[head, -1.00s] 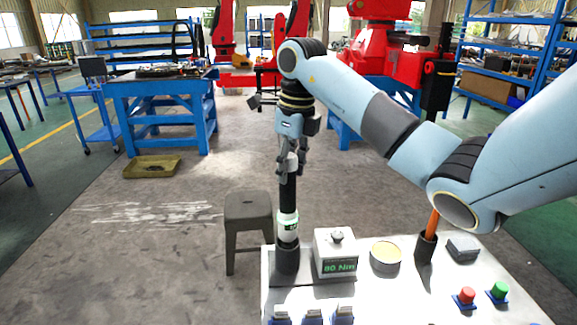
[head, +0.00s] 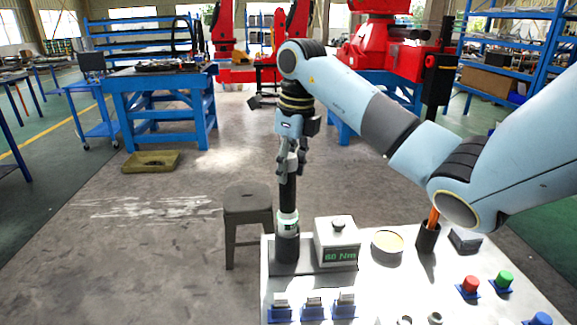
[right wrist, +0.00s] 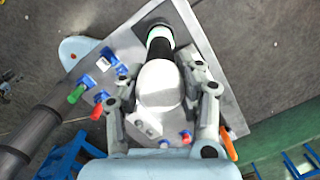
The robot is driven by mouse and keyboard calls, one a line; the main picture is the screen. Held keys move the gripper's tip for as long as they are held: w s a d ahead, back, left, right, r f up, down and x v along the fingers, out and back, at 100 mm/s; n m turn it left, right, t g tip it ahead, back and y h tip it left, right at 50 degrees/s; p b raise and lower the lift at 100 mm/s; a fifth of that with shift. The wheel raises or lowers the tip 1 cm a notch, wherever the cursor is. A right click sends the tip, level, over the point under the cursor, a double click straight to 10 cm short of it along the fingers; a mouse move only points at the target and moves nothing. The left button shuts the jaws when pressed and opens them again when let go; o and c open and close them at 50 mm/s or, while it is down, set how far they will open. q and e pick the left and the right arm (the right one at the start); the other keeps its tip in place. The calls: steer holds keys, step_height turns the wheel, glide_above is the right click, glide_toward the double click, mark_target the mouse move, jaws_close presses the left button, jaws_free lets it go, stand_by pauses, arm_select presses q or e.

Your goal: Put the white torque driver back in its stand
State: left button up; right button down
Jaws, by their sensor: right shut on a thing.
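The torque driver (head: 288,196) stands upright, with a dark shaft and a white collar with a green band. Its lower end is at the mouth of the black cup-shaped stand (head: 286,248) on the white bench; the collar shows just above the rim. How deep it sits is hidden. My right gripper (head: 290,165) is above the stand and shut on the driver's upper end. In the right wrist view, the driver's pale rounded top (right wrist: 160,84) lies between the fingers of my right gripper (right wrist: 161,72). My left gripper is not in view.
A white box with a green display (head: 337,242) stands close right of the stand. A round tin (head: 387,244), a dark cup with an orange-handled tool (head: 428,236) and red and green buttons (head: 469,286) are further right. Blue-based fixtures (head: 313,308) line the front. A stool (head: 247,200) is behind left.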

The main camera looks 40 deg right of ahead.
mark_target(291, 156)
steer(key=shift+f+b, duration=0.45)
steer(key=shift+f, duration=0.15)
steer(key=c, duration=1.3)
jaws_free()
steer(key=shift+f, duration=0.1)
steer(key=shift+c, duration=0.2)
steer(key=o, duration=0.5)
steer(key=shift+o, duration=0.2)
steer(key=shift+s+r+p, duration=0.15)
steer(key=shift+r+p, duration=0.75)
steer(key=shift+r, duration=0.4)
steer(key=shift+s+r+p, duration=0.15)
steer(key=shift+r+p, duration=0.7)
steer(key=shift+r, duration=0.4)
